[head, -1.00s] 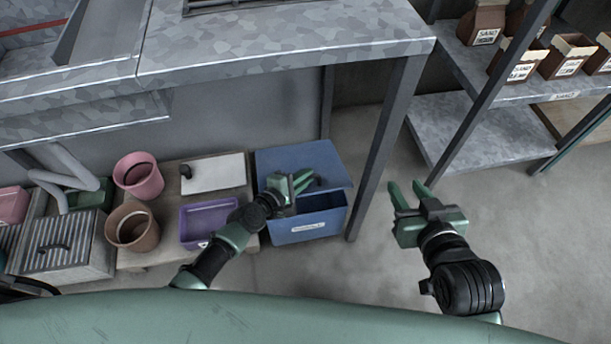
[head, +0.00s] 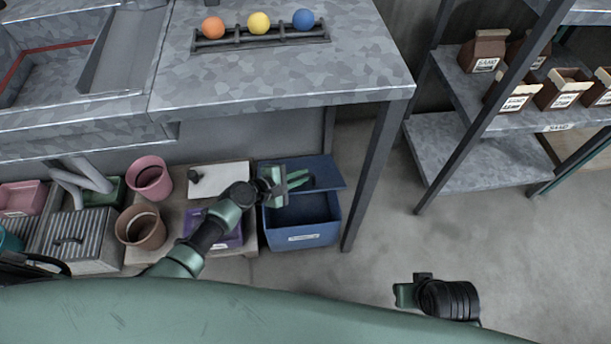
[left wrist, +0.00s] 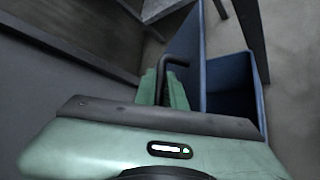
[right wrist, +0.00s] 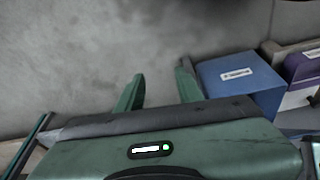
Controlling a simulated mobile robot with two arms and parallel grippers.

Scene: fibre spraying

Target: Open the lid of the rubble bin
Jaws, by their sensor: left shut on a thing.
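The rubble bin (head: 300,226) is a blue box with a white label on its front, standing on the floor under the bench's right end. Its blue lid (head: 328,170) is raised at the back, and the dark inside shows in front. My left gripper (head: 292,182) is over the bin, shut on the lid's black bent handle (left wrist: 176,62). In the left wrist view the lid (left wrist: 187,42) stands beside the bin's open inside (left wrist: 230,85). My right gripper (right wrist: 160,92) is open and empty. The bin also shows in the right wrist view (right wrist: 240,84).
Left of the bin are a purple bin (head: 228,240), a white lid (head: 220,178), a brown pot (head: 140,228), a pink pot (head: 150,178) and a ribbed grey box (head: 85,240). A bench leg (head: 370,180) stands close right of the bin.

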